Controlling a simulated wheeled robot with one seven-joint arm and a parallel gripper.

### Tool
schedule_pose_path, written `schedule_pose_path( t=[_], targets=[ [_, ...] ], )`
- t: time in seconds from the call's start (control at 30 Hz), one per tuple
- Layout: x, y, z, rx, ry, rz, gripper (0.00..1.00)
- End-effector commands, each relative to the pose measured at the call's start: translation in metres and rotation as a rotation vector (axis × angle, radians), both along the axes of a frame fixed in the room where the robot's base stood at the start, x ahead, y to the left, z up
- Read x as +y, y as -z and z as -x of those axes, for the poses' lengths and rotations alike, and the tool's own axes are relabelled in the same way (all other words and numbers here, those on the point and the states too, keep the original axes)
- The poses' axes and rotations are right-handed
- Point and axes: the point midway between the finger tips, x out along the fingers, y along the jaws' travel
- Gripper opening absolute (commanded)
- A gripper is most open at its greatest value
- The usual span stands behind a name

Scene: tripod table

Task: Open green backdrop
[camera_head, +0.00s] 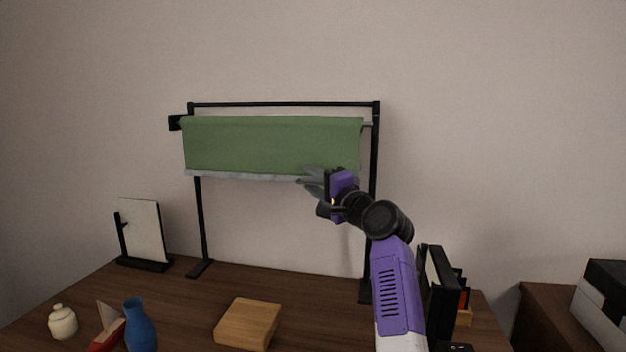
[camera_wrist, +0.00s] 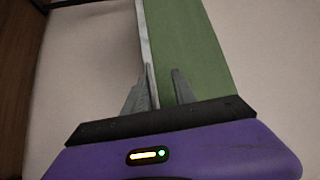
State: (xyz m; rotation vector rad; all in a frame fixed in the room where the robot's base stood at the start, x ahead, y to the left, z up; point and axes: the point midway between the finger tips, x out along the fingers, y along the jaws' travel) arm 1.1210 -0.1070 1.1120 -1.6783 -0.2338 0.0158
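The green backdrop (camera_head: 270,143) hangs from a black stand (camera_head: 285,104) on the table. It is rolled part of the way down, with a pale grey bar (camera_head: 235,176) along its lower edge. My gripper (camera_head: 306,177) is at the right part of that lower edge, pointing left. In the wrist view, my gripper (camera_wrist: 163,76) has its fingers apart, with the grey bar (camera_wrist: 146,45) near the left finger and green cloth (camera_wrist: 185,40) by the right finger. Whether a finger touches the bar or cloth I cannot tell.
A wooden block (camera_head: 247,323), a blue vase (camera_head: 139,325), a cream jar (camera_head: 62,322) and a white panel on a black stand (camera_head: 143,230) are on the table. A black rack (camera_head: 440,290) stands beside my arm. Below the backdrop is free room.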

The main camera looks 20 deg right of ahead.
Motion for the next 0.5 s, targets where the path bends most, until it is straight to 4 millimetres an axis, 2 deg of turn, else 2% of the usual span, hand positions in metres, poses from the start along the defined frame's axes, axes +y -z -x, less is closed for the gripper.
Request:
schedule_pose_path(
  t=[0.27,0.5],
  targets=[
    [-0.001,-0.002,0.002,-0.003,0.001,0.0,0.29],
    [-0.003,0.0,0.015,-0.003,0.001,-0.001,0.29]
  ],
)
